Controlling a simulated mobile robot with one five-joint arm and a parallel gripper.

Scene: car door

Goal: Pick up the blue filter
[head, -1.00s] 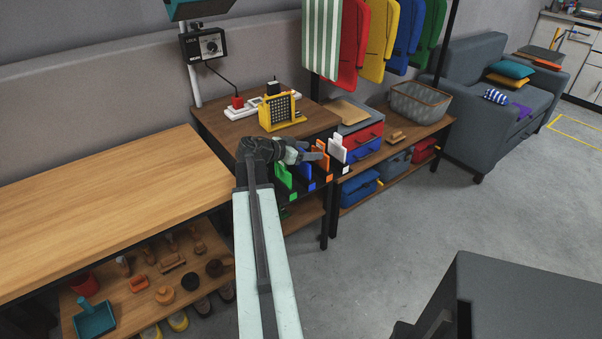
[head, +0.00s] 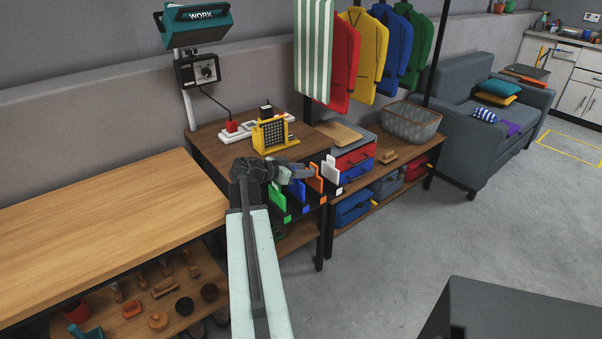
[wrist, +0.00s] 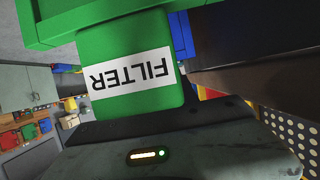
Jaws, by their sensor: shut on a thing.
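My gripper (head: 304,174) reaches over the row of coloured filters from the left, its jaws shut. The blue filter (head: 298,194) stands upright in the row, with its upper end beside the fingers. The green filter (head: 278,197) stands left of it, under the gripper body. In the wrist view, the green filter (wrist: 135,75) fills the centre, its FILTER label upside down, right against the gripper body. Something blue (wrist: 222,30) shows behind it. The fingertips are hidden there, so I cannot tell clearly which filter is between them.
An orange filter (head: 315,178) and a white filter (head: 330,168) stand to the right, close to the fingertips. A yellow meter-like box (head: 271,136) and a white power strip (head: 238,131) sit on the tabletop behind. A long wooden bench (head: 90,220) lies to the left.

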